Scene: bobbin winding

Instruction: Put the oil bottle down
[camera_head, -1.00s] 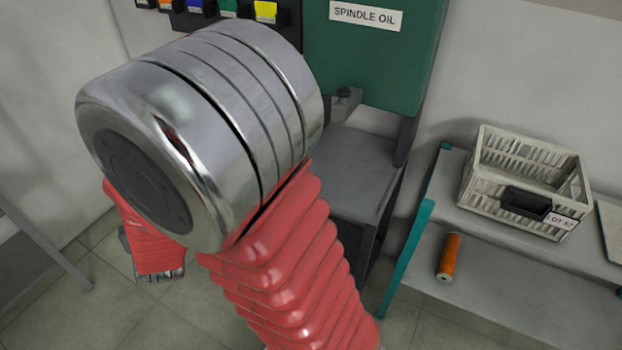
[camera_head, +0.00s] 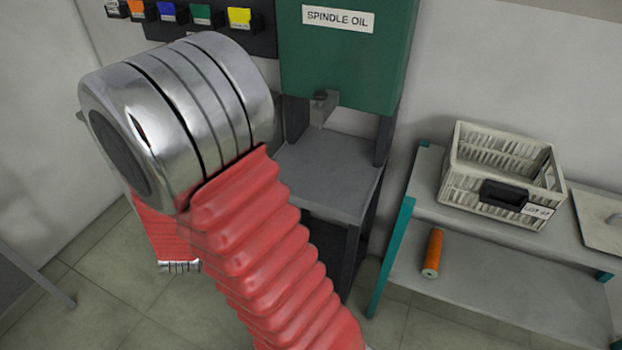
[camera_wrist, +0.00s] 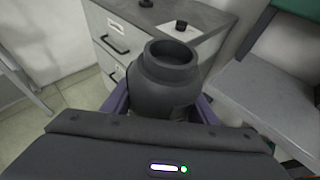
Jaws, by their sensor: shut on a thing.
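The oil bottle (camera_wrist: 165,90) is dark grey with a wide, open round neck. It shows in the wrist view, mouth towards the camera. My gripper (camera_wrist: 163,103) is shut on it, with a purple finger on each side of its body. The bottle's lower part is hidden behind my gripper's housing. In the head view the bottle and my gripper are hidden behind my arm.
In the wrist view, a drawer cabinet (camera_wrist: 208,20) stands beyond the bottle, with small dark items on top. A grey stand (camera_head: 335,172) sits under the green spindle oil tank (camera_head: 345,60). A crate (camera_head: 503,178) and orange bobbin (camera_head: 433,252) occupy the shelves at right.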

